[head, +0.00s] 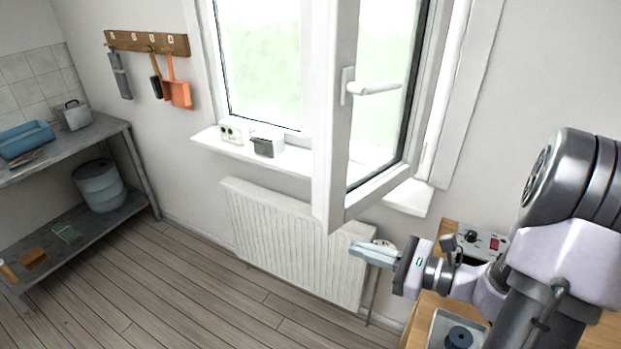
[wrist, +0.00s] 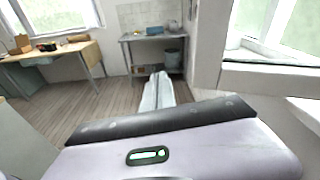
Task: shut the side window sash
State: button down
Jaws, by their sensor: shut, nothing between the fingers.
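The side window sash (head: 338,130) is white-framed and stands swung open into the room, with a white lever handle (head: 372,88) on its edge. In the wrist view part of the sash (wrist: 270,76) fills the upper right. My gripper (head: 354,250) is shut and empty. In the head view it shows just below and right of the sash's bottom corner, apart from it as far as I can tell. In the wrist view its fingers (wrist: 160,80) point into the room, left of the sash.
A white sill (head: 300,160) holds a socket-like box and a small dark-fronted box. A radiator (head: 290,240) hangs below. A wooden bench (head: 428,318) with a control box (head: 480,238) stands at right. A metal shelf (head: 100,130) stands at left; the floor between is clear.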

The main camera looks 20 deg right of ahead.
jog(key=d+f+m+t+h, duration=0.3)
jog(key=d+m+t+h, duration=0.15)
jog(key=d, duration=0.35)
jog(key=b, duration=0.3)
send_near(339, 211)
jog(key=shift+m+g+y, duration=0.25)
jog(key=shift+m+g, duration=0.1)
jog(key=x, duration=0.7)
jog(key=shift+d+r, duration=0.15)
jog(key=shift+d, duration=0.2)
jog(key=shift+w+a+p, duration=0.1)
jog(key=shift+p, duration=0.2)
